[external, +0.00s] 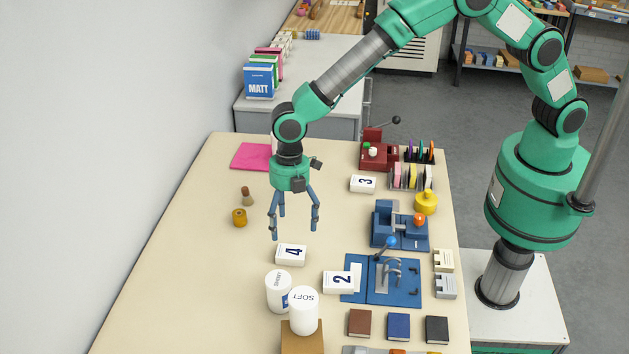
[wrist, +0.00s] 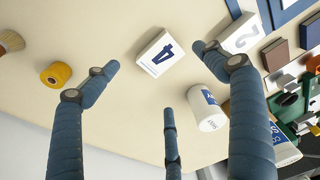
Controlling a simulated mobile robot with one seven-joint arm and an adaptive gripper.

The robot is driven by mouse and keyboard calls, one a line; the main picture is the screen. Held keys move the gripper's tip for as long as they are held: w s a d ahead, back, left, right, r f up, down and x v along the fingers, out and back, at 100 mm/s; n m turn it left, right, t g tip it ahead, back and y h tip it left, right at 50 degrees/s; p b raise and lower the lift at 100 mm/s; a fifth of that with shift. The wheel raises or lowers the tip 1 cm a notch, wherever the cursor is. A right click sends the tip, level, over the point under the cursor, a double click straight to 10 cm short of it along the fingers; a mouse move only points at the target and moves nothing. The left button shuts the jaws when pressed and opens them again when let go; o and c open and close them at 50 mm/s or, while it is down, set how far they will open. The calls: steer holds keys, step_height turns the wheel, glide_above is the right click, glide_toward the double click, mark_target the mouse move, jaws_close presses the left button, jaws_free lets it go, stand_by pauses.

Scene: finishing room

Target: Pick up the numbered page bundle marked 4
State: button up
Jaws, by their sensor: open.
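The page bundle marked 4 (external: 291,255) is a small white block lying flat on the cream table. It also shows in the wrist view (wrist: 160,53), between and beyond the fingertips. My gripper (external: 293,228) is open and empty, pointing down above the table, just behind the bundle in the external view. Its blue fingers (wrist: 160,80) are spread wide in the wrist view and do not touch the bundle. Similar bundles marked 2 (external: 339,282) and 3 (external: 363,184) lie to the front right and the back right of it.
Two white canisters (external: 278,292) (external: 303,312) stand close in front of the bundle, one on a brown block. A yellow roll (external: 239,217) and a brush (external: 247,196) are to the left. A blue fixture (external: 382,280) lies to the right. The table's left side is clear.

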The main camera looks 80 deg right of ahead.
mark_target(291, 251)
steer(key=shift+a+f, duration=0.15)
steer(key=shift+f, duration=0.75)
steer(key=shift+a+f, duration=0.15)
steer(key=shift+f, duration=0.7)
steer(key=shift+f, duration=0.1)
steer(key=shift+s+a+f+b, duration=0.1)
steer(key=shift+a+f+b, duration=0.1)
steer(key=shift+f, duration=1.05)
steer(key=shift+a+f+b, duration=0.2)
steer(key=shift+f, duration=1)
steer(key=c, duration=1.5)
